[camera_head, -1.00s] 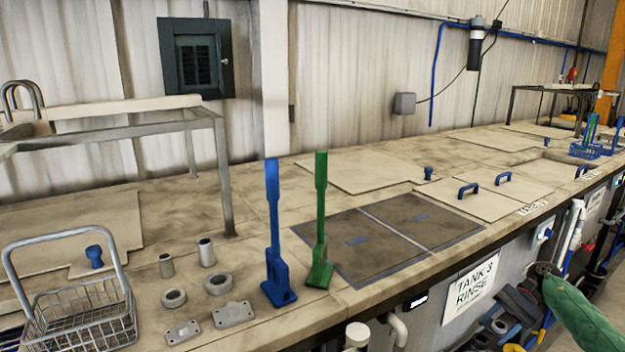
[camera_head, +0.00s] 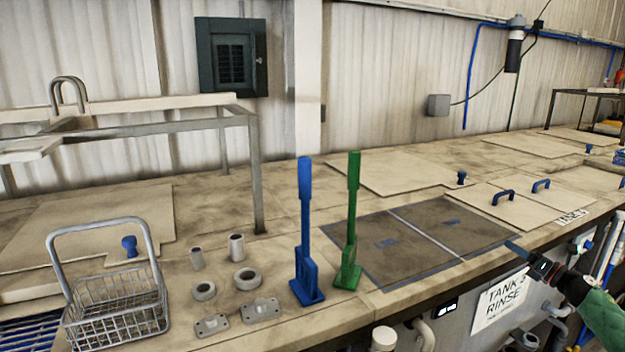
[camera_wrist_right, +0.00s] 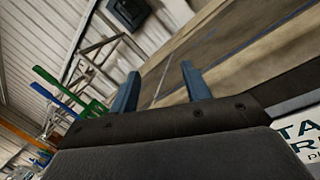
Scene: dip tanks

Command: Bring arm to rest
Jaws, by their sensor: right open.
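My right gripper (camera_head: 528,258) is at the right of the head view, by the counter's front edge above the Tank 3 Rinse sign (camera_head: 500,303). In the right wrist view its two blue fingers (camera_wrist_right: 160,90) stand apart with nothing between them. My green right arm (camera_head: 603,320) comes in from the lower right corner. A blue upright tool (camera_head: 306,240) and a green upright tool (camera_head: 351,225) stand on the counter, apart from the gripper. My left gripper is not in view.
A wire basket (camera_head: 115,305) stands at the left, near several metal rings, cylinders and small plates. A dark two-part panel (camera_head: 400,240) lies flat in the counter. Pale lids with blue handles (camera_head: 503,197) lie beyond it. A metal frame (camera_head: 255,175) stands at the back left.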

